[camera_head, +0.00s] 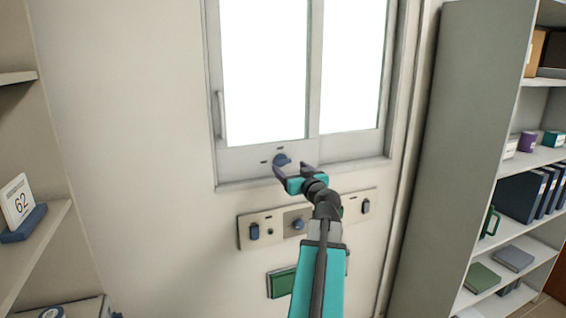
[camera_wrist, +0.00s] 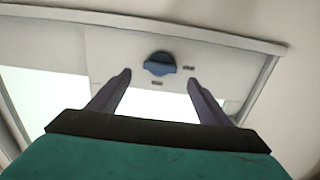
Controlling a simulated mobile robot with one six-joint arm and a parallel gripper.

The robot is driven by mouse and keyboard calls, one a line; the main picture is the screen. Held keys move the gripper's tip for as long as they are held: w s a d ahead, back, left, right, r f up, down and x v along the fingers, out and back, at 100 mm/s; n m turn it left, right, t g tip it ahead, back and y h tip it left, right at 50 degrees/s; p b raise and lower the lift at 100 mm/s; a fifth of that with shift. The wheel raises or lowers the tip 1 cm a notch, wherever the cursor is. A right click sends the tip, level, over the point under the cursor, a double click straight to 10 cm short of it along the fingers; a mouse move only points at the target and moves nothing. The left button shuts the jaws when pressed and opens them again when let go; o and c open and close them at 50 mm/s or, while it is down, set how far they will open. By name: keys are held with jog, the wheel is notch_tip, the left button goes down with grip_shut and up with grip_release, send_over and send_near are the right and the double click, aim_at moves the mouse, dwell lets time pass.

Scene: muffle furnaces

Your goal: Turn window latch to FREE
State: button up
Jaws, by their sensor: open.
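The window latch (camera_head: 282,160) is a round blue knob on the pale lower rail of the window frame (camera_head: 245,158). It also shows in the wrist view (camera_wrist: 159,64), where its grip ridge lies roughly level across the picture. Two small dark marks sit near it, one beside and one below in the wrist view; their lettering is too small to read. My gripper (camera_head: 293,171) is open and empty just in front of the latch. In the wrist view its two fingers (camera_wrist: 158,85) are spread wide, with the latch beyond the tips and between them, apart from both.
Shelves stand at left (camera_head: 45,222) and right (camera_head: 545,160). The wall left of the window is clear.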

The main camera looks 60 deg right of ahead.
aim_at(283, 162)
jog(key=shift+p+x, duration=0.95)
jog(key=shift+x, duration=2.25)
